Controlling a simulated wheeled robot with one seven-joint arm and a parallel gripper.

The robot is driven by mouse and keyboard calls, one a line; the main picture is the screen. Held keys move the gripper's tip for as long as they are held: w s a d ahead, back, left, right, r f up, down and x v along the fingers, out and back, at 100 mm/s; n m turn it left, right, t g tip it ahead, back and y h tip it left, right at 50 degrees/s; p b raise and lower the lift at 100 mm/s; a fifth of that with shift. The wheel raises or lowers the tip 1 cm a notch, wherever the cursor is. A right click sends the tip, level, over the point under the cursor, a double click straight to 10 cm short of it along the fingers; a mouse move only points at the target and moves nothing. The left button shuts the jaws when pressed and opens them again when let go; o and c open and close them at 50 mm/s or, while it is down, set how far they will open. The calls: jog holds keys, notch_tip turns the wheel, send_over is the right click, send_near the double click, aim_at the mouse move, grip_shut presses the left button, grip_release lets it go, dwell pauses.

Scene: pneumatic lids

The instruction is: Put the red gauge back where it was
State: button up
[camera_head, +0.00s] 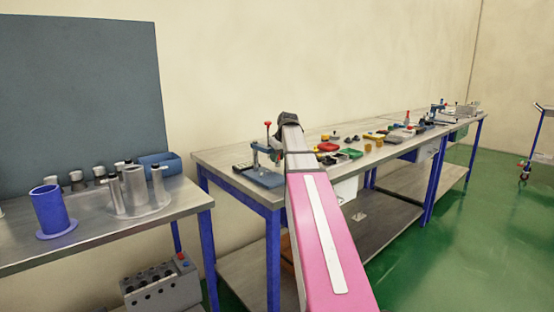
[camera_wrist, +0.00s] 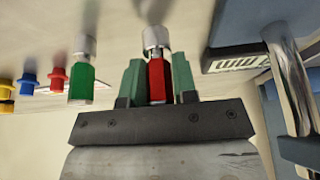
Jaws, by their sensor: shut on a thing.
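The red gauge (camera_wrist: 156,82) is a red body with a silver knurled knob, seen in the middle of the wrist view. My gripper (camera_wrist: 158,72) is shut on it, with one green finger at each side of the red body. A similar green gauge (camera_wrist: 82,80) with a silver top is just left of my gripper, apart from it. I cannot tell whether the red gauge touches the bench top. In the head view my own arm hides the gauge and the gripper.
Small red (camera_wrist: 58,78), blue (camera_wrist: 27,83) and yellow pieces line up at the wrist view's left. The workbench (camera_head: 222,158) holds a lever press (camera_head: 264,178) and many small parts.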

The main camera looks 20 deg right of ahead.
jog(key=shift+f, duration=0.35)
jog(key=o, duration=1)
jog(key=shift+c, duration=0.2)
jog(key=v, duration=1.2)
